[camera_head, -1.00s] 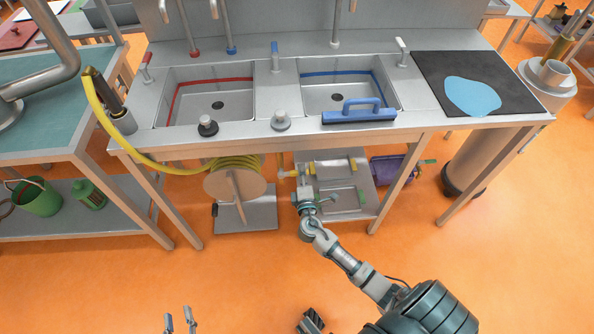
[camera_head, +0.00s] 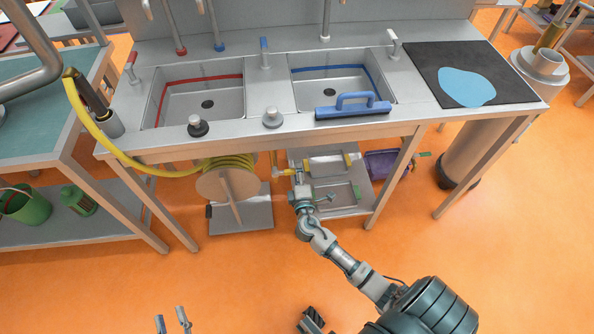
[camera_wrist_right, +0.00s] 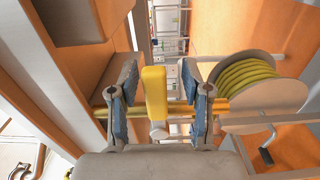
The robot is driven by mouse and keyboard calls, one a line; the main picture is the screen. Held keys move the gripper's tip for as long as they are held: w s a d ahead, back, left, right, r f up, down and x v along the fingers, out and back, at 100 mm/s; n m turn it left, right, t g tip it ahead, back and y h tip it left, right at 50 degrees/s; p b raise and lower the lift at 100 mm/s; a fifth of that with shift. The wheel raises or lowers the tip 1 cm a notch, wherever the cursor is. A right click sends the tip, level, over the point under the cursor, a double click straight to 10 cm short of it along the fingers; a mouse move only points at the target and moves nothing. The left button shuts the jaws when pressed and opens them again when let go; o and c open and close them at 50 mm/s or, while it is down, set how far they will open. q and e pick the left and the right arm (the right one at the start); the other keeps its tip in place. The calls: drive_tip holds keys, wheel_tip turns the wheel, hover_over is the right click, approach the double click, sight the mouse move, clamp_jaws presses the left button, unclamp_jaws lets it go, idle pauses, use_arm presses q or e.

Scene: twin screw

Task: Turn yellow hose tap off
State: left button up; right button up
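The yellow hose tap (camera_head: 283,172) is under the sink counter, right of the hose reel. Its yellow handle (camera_wrist_right: 154,92) stands between the two blue-padded fingers of my right gripper (camera_wrist_right: 158,102) in the right wrist view. There is a visible gap on each side of the handle, so the gripper is open around it. In the head view my right gripper (camera_head: 297,180) reaches in under the counter beside the tap, and its fingertips are hard to make out. My left gripper (camera_head: 171,322) is at the bottom edge, fingers apart and empty.
The yellow hose is wound on a reel (camera_head: 228,184) left of the tap; the reel shows in the right wrist view (camera_wrist_right: 262,92) too. The counter (camera_head: 240,131) with two sinks is above. A lower shelf (camera_head: 345,205) and a table leg (camera_head: 395,180) are to the right.

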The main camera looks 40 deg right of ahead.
drive_tip(key=shift+s+a, duration=0.15)
drive_tip(key=shift+s, duration=0.05)
drive_tip(key=v, duration=1.1)
drive_tip(key=shift+s, duration=0.25)
